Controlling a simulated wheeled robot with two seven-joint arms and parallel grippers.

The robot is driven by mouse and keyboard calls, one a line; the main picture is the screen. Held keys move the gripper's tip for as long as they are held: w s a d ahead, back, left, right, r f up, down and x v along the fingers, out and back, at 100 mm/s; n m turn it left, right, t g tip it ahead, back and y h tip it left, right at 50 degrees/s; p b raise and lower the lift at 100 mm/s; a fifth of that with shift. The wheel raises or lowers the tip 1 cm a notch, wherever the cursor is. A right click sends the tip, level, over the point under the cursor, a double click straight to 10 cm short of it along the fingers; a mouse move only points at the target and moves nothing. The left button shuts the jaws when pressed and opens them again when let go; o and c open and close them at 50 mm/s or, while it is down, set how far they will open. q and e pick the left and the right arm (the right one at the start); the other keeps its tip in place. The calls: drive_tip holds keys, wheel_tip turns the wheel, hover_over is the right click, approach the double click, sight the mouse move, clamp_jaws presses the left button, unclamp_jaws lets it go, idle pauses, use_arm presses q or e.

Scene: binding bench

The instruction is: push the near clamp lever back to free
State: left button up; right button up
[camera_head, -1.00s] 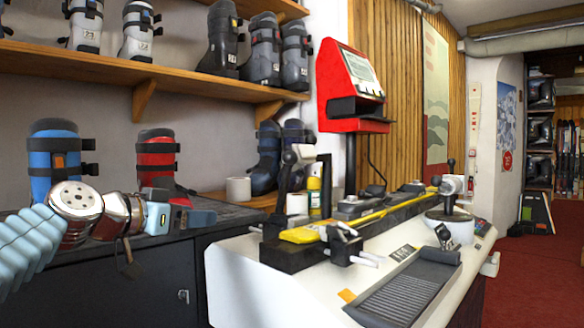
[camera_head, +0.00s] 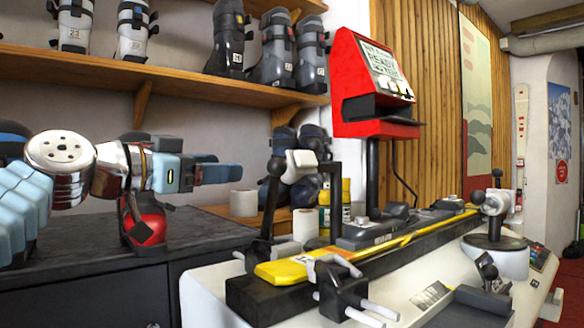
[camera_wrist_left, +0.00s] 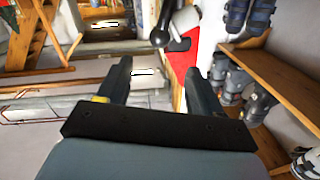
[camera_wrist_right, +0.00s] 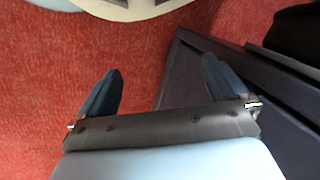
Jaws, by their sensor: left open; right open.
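The near clamp lever (camera_head: 270,205) is a dark upright bar with a round black knob, at the left end of the ski bench beside a white clamp head (camera_head: 301,160). A yellow ski (camera_head: 375,243) lies along the bench. My left gripper (camera_head: 222,172) is open and empty, left of the lever knob and apart from it, at about knob height. In the left wrist view, a black knob (camera_wrist_left: 160,38) shows beyond the open left fingers (camera_wrist_left: 160,75). My right gripper (camera_wrist_right: 160,85) is open and empty above red floor; it is outside the head view.
The red machine (camera_head: 375,85) stands behind the ski. A white roll (camera_head: 243,203) sits on the dark counter (camera_head: 90,250). A far clamp (camera_head: 495,205) stands at the right. Metal pegs (camera_head: 375,312) project at the bench front.

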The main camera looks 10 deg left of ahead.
sight(270, 164)
use_arm(q)
drive_tip(key=p+x, duration=0.2)
drive_tip(key=x, duration=0.4)
drive_tip(key=p+x, duration=0.2)
drive_tip(key=x, duration=0.4)
drive_tip(key=shift+w+d+r+p, duration=0.25)
drive_tip(key=shift+d+p, duration=0.05)
drive_tip(key=shift+w+d+f, duration=0.15)
drive_tip(key=shift+w+d, duration=0.15)
drive_tip(key=shift+w, duration=0.2)
clamp_jaws()
